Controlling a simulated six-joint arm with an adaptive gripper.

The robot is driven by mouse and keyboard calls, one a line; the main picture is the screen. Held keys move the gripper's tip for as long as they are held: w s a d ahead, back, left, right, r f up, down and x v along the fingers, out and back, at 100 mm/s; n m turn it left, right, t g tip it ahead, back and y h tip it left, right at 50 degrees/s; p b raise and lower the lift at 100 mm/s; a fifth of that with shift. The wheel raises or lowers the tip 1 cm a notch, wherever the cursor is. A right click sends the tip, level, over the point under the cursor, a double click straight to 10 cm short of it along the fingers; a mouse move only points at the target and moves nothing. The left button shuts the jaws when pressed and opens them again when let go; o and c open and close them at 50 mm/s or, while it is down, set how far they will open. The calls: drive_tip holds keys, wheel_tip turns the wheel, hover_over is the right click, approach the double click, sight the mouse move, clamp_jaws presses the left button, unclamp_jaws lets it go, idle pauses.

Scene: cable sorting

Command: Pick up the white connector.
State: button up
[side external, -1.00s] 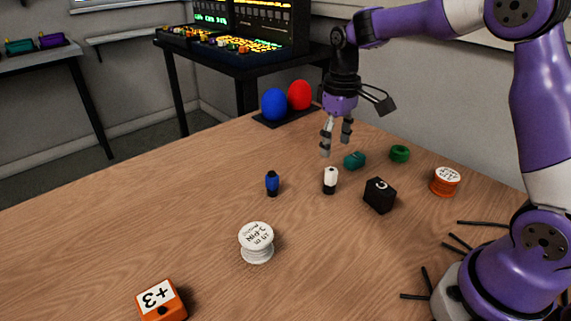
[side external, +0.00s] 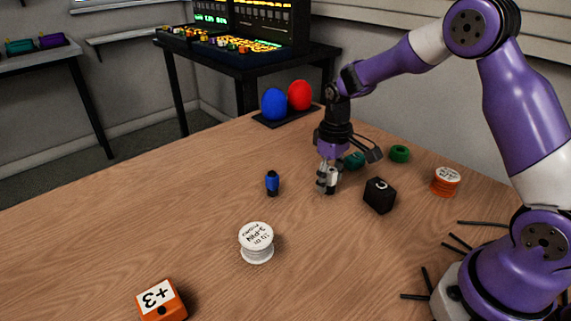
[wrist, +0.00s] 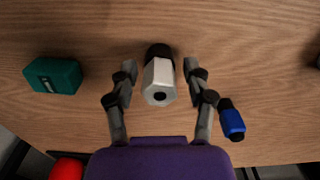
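The white connector (wrist: 158,80) has a white body and a black end, and it sits between my gripper's two fingers in the wrist view. My gripper (wrist: 157,72) is open, with a gap of wood showing on each side of the connector. In the side external view my gripper (side external: 327,188) is low at the table, and its fingers hide most of the connector. I cannot tell there whether the fingers touch it.
A teal block (side external: 354,160), green ring (side external: 399,153), black box (side external: 379,195) and orange spool (side external: 446,181) are right. A white spool (side external: 256,243) is in front.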

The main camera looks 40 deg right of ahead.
clamp_jaws()
drive_tip(key=shift+r, duration=0.1)
